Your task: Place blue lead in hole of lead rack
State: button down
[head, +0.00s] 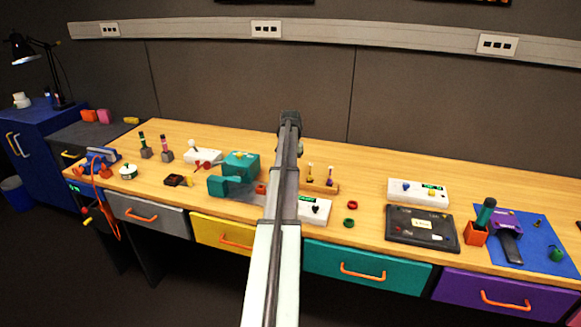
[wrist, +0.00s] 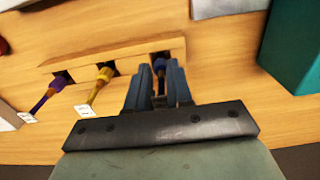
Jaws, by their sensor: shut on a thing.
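The wooden lead rack (wrist: 128,53) lies across the wrist view, with dark square holes along it. It also shows in the head view (head: 322,188), right of my arm. My gripper (wrist: 159,72) is at the right hole, shut on the blue lead (wrist: 160,66), which shows as a dark blue piece between the fingers. I cannot tell how far its end is in the hole. My arm hides the gripper in the head view.
A teal block (wrist: 292,45) stands right of the gripper in the wrist view. A white switch box (head: 315,211) is in front of the rack. Red and green rings (head: 350,209) lie to its right. A dark panel (head: 420,229) lies farther right.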

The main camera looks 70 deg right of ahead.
jog(key=shift+f, duration=0.1)
jog(key=c, duration=1)
grip_release()
notch_tip(320, 180, up, 12)
jog(key=shift+r, duration=0.15)
